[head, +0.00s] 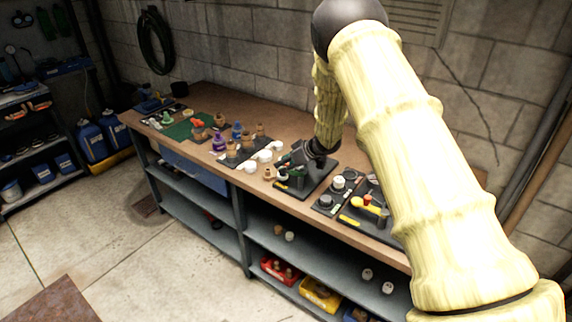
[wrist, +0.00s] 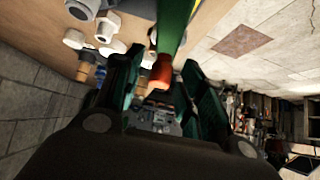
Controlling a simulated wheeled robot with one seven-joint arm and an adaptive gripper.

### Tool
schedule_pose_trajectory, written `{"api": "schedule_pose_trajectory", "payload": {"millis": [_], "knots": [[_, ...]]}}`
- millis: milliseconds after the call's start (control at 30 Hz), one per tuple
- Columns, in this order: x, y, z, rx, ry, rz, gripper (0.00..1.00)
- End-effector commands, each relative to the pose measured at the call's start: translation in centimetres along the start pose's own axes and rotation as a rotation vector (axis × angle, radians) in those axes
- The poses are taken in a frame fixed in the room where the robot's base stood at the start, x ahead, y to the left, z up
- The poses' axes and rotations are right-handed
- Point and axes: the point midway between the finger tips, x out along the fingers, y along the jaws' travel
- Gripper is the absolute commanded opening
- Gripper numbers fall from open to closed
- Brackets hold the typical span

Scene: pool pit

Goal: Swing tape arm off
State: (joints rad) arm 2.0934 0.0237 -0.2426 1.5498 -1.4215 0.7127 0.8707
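The tape arm appears to be the green bar with an orange-red tip (wrist: 172,40) in the wrist view. Its tip reaches into the gap between the fingers of my gripper (wrist: 163,85). The fingers stand apart on either side, and I see no clear contact. In the head view my gripper (head: 287,162) is low over a dark plate (head: 290,191) on the workbench. A small green part (head: 298,181) shows on that plate just below the gripper. The gripper and my arm hide much of the fixture there.
The workbench (head: 190,93) carries white pipe fittings (head: 262,157) left of the plate. A block wall (head: 240,45) rises behind.

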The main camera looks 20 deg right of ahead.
Motion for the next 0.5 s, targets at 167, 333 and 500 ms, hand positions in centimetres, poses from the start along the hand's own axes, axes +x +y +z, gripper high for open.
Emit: {"api": "schedule_pose_trajectory", "payload": {"millis": [167,333,500], "knots": [[-1.9,0.1,-0.2,0.0,0.002,0.001,0.4],[-5.0,0.1,-0.1,0.001,0.001,0.001,0.4],[-8.0,0.0,-0.1,0.001,0.001,0.001,0.4]]}}
